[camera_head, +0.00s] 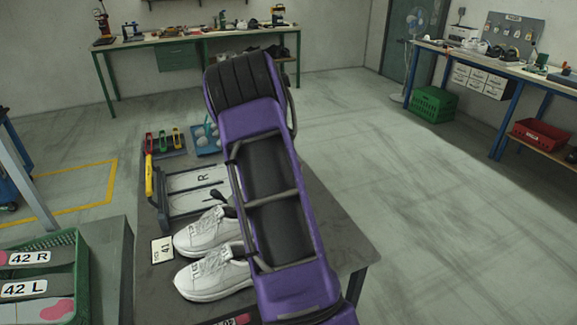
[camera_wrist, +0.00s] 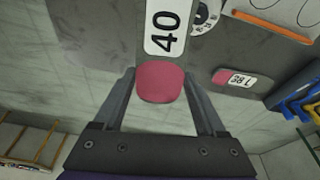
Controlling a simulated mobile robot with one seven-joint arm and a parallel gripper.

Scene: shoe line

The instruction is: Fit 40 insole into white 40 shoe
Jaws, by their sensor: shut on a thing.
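In the wrist view my gripper (camera_wrist: 160,76) is shut on the 40 insole, with the insole's pink end pad (camera_wrist: 160,84) between the fingers. The white label reading 40 (camera_wrist: 167,28) lies beyond the pad. The insole's dark body is hard to tell from the grey surface behind it. In the head view a pair of white shoes (camera_head: 209,230) stands on the grey table, beside a card reading 41 (camera_head: 162,250). I cannot make out a white shoe marked 40.
A green crate (camera_head: 78,245) at the left holds 42 R and 42 L insoles. A board marked R (camera_head: 195,190) lies behind the shoes. A tool rack (camera_head: 165,142) and blue tray (camera_head: 207,140) are at the table's back. A small 38 L label (camera_wrist: 240,80) shows in the wrist view.

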